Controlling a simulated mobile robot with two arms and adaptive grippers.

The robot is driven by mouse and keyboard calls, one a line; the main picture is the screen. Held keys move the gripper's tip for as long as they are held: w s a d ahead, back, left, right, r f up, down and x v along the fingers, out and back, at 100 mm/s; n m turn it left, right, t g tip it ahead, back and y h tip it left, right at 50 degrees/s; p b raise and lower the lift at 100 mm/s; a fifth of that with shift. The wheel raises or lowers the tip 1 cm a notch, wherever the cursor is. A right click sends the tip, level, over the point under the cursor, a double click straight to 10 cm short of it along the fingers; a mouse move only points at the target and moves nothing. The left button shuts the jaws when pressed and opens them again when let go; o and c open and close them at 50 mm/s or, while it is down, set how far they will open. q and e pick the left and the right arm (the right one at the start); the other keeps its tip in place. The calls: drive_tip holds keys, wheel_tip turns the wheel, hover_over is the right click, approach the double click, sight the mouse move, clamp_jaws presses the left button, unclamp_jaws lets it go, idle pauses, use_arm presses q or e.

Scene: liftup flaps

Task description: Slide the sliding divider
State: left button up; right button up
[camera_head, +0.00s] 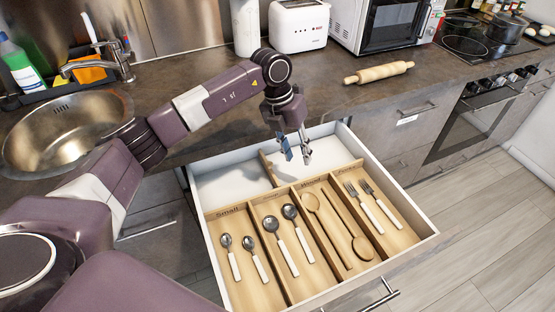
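The drawer (424,217) is pulled open. A short wooden divider (269,169) stands in its back part, between two bare white areas. A wooden cutlery tray with several labelled compartments fills the front part. My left gripper (297,159) is over the back part, just right of the short divider and behind the tray's rear edge. Its two fingers point down, spread apart, with nothing visible between them. I cannot tell how high its tips are above the drawer floor. My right gripper is out of view.
The tray holds small spoons (229,257), larger spoons (281,246), wooden utensils (361,248) and forks (371,206). On the counter are a rolling pin (379,72), a toaster (298,27) and a microwave (388,22). A round sink (60,131) is at left.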

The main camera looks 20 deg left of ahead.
sight(269, 163)
use_arm(q)
drive_tip(key=a+y, duration=0.1)
drive_tip(key=a, duration=0.1)
drive_tip(key=a+r+y, duration=0.1)
drive_tip(key=a, duration=0.2)
drive_tip(key=a+n, duration=0.1)
drive_tip(key=a, duration=0.2)
drive_tip(key=shift+w+a+r+g+y, duration=0.15)
drive_tip(key=shift+g+y, duration=0.25)
drive_tip(key=shift+a+f, duration=0.15)
drive_tip(key=shift+f, duration=0.1)
wheel_tip(269, 163, down, 7)
drive_tip(key=shift+p, duration=0.35)
drive_tip(key=shift+c, duration=0.3)
clamp_jaws()
